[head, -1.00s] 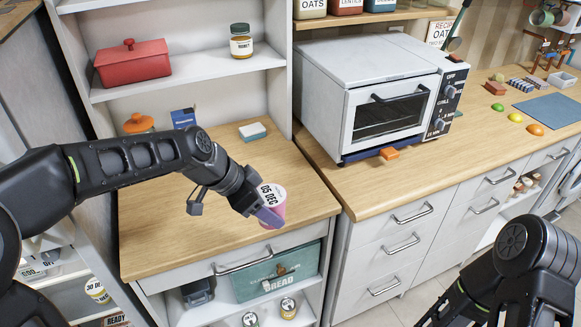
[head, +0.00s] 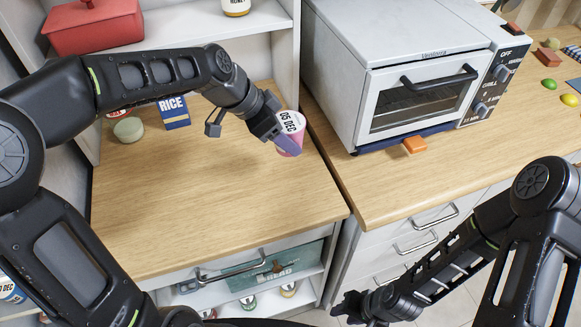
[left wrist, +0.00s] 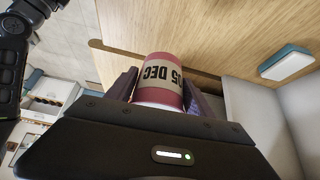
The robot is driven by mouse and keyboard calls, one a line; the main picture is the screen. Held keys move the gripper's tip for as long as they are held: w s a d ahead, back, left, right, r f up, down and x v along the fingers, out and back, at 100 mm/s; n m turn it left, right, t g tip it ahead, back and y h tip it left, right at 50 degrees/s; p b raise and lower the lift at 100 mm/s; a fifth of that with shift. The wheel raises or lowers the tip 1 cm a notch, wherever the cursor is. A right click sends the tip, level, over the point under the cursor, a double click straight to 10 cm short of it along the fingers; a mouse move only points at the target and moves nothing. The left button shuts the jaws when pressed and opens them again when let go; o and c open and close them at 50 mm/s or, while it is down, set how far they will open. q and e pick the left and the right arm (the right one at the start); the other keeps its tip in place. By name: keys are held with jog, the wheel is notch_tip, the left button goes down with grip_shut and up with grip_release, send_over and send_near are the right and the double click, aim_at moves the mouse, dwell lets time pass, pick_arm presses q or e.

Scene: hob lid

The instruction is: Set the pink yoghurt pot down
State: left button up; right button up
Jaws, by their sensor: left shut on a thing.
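A blue RICE box (head: 174,112) and a pale round item (head: 128,129) stand at the back left. A white toaster oven (head: 400,85) stands on the right counter, with an orange block (head: 415,145) before it. The worktop's middle and front are clear. A blue-and-white sponge (left wrist: 287,62) shows in the wrist view.

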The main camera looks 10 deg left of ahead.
pick_arm(q)
notch_tip(320, 180, down, 6)
jog(key=shift+w+f+p, duration=0.15)
jog(key=shift+p, duration=0.5)
notch_tip(320, 180, down, 3)
jog(key=shift+f+p, duration=0.15)
jog(key=shift+p, duration=0.3)
jog(key=shift+f, duration=0.25)
